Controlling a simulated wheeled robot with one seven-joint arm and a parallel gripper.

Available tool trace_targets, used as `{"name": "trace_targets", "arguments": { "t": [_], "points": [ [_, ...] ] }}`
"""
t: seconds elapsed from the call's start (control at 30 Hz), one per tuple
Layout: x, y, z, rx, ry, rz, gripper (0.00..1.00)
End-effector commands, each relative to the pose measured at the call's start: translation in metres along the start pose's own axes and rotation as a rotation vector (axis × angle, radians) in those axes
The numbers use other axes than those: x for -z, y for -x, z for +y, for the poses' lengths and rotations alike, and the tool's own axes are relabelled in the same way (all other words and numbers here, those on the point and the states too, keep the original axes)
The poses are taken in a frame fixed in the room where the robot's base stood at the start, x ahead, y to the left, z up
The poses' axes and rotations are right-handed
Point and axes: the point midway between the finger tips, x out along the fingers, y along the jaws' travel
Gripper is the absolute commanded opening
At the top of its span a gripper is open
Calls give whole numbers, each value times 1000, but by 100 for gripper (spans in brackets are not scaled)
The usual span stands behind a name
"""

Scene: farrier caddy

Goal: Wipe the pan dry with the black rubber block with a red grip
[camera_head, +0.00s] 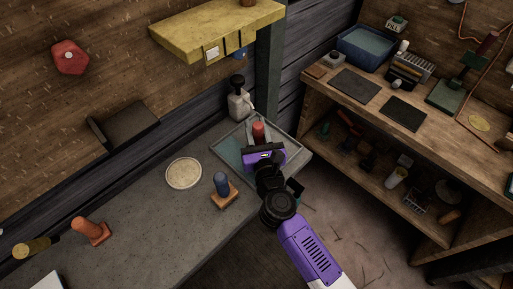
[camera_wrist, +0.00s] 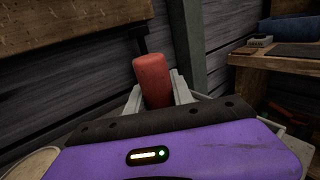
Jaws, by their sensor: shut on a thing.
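The pan (camera_head: 230,152) is a shallow, square, greyish tray on the right end of the grey counter, with a bluish inside that looks wet. My gripper (camera_wrist: 158,95) is shut on the red grip (camera_wrist: 152,75) of the block; the grip stands upright between the two pale fingers. In the head view the red grip (camera_head: 259,131) shows above my purple gripper, over the pan. The black rubber part is hidden behind my gripper, so I cannot tell whether it touches the pan.
A blue-handled wooden block (camera_head: 224,192) and a round pale dish (camera_head: 183,173) stand left of the pan. A pump bottle (camera_head: 239,102) stands behind it. An orange-handled block (camera_head: 90,230) is far left. A wooden bench (camera_head: 440,145) with tools is at right.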

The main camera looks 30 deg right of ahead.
Motion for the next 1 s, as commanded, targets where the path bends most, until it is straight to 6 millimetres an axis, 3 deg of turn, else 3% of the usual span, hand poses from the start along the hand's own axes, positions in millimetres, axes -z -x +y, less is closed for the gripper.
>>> {"name": "trace_targets", "arguments": {
  "t": [0.2, 0.63, 1.0],
  "points": [
    [5, 14, -12, 9, 3, 11, 0],
    [6, 17, -15, 11, 3, 12, 0],
    [3, 35, -29, 12, 2, 12, 0]
  ]
}}
